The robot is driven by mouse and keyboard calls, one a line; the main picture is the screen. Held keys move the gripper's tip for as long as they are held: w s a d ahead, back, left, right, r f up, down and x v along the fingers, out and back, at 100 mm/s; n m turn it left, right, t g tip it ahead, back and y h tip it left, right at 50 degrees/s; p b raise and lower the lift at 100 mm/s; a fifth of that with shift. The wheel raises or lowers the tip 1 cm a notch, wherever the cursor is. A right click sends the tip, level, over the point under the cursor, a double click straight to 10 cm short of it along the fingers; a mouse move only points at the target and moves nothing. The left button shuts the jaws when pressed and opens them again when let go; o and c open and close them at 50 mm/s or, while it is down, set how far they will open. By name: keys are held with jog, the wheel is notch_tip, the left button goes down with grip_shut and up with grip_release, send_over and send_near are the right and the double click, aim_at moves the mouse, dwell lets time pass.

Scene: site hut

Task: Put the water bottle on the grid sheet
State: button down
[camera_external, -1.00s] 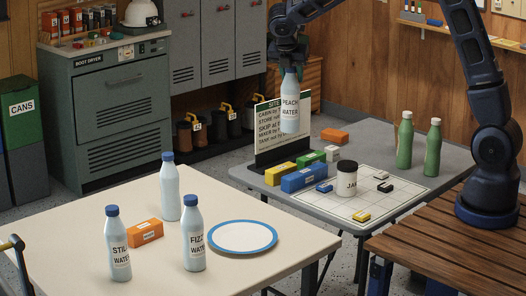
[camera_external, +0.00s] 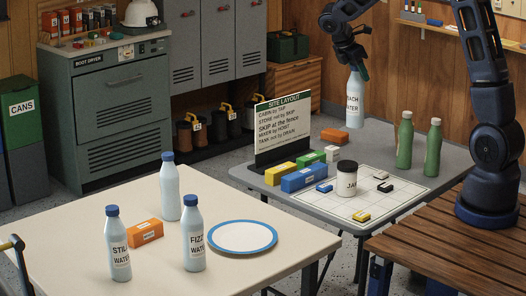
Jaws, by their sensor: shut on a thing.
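My gripper (camera_external: 357,68) is shut on a pale bottle (camera_external: 354,102) labelled "PEACH WATER". It holds the bottle upright by its top, in the air above the far part of the grey table. The bottle's cap is hidden in the fingers. The white grid sheet (camera_external: 401,188) lies on the grey table (camera_external: 292,198). A white jar (camera_external: 347,180) with a black lid, labelled "JA…", stands on or at the sheet's left part. Small yellow (camera_external: 361,216), black (camera_external: 385,187) and white (camera_external: 381,175) blocks lie on the sheet.
Two green bottles (camera_external: 404,140) (camera_external: 433,148) stand behind the sheet. Blue (camera_external: 304,179), yellow (camera_external: 280,174) and green (camera_external: 311,161) blocks lie before the "SITE LAYOUT" sign (camera_external: 284,124). The cream table (camera_external: 80,234) holds water bottles (camera_external: 118,245) (camera_external: 193,235) (camera_external: 170,190) and a plate (camera_external: 243,236).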

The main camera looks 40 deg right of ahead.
notch_tip(320, 180, down, 18)
jog(key=shift+f, duration=0.15)
dwell(0.5)
jog(key=c, duration=0.9)
grip_release()
jog(key=shift+c, duration=0.2)
jog(key=shift+a, duration=0.1)
